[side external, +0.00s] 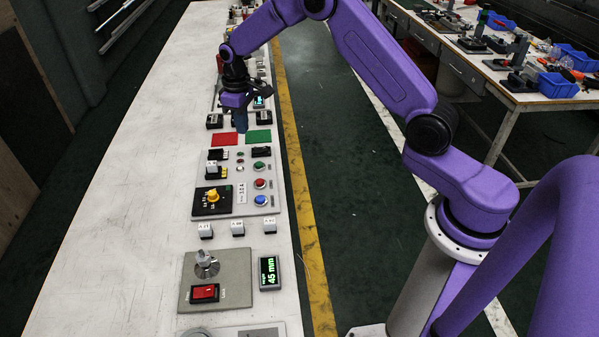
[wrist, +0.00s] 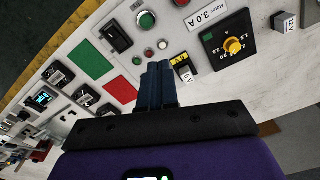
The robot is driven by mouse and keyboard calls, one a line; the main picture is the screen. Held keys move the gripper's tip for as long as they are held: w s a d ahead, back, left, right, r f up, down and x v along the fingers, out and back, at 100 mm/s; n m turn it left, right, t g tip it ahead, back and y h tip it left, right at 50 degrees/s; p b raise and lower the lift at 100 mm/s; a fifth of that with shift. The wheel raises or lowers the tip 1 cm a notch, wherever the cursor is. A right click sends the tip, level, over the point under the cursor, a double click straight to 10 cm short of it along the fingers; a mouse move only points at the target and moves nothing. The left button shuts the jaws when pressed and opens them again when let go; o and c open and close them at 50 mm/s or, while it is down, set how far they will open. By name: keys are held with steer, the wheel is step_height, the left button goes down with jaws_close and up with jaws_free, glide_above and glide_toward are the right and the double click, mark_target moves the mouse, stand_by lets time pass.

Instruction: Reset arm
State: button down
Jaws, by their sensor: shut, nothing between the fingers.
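My purple arm reaches over the long white bench from the right in the side external view. My gripper (side external: 239,128) points down above the bench, close to the red pad (side external: 224,139) and the green pad (side external: 258,136). In the wrist view the blue fingers of my gripper (wrist: 158,68) are together with nothing between them. Beyond the fingers in that view lies the grey control panel (wrist: 205,45) with round buttons, a black switch and a yellow knob (wrist: 233,46). I cannot tell the exact height of the fingertips above the bench.
Nearer are a plate with a red rocker switch (side external: 205,292) and a display (side external: 269,272) reading 45 mm. More devices line the bench's far end. The bench's left side (side external: 130,200) is clear.

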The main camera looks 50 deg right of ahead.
steer(key=s+a+r+n, duration=0.2)
steer(key=s+a+r, duration=0.3)
steer(key=s, duration=0.5)
steer(key=s+a+r+n, duration=0.2)
steer(key=s+a+r, duration=0.3)
steer(key=s, duration=0.5)
steer(key=s+d+n, duration=0.2)
steer(key=s+d, duration=0.1)
steer(key=s, duration=0.8)
steer(key=s+d+r+n, duration=0.1)
steer(key=s+d+n, duration=0.1)
steer(key=s, duration=0.9)
steer(key=shift+s+d, duration=0.15)
steer(key=shift+d, duration=0.3)
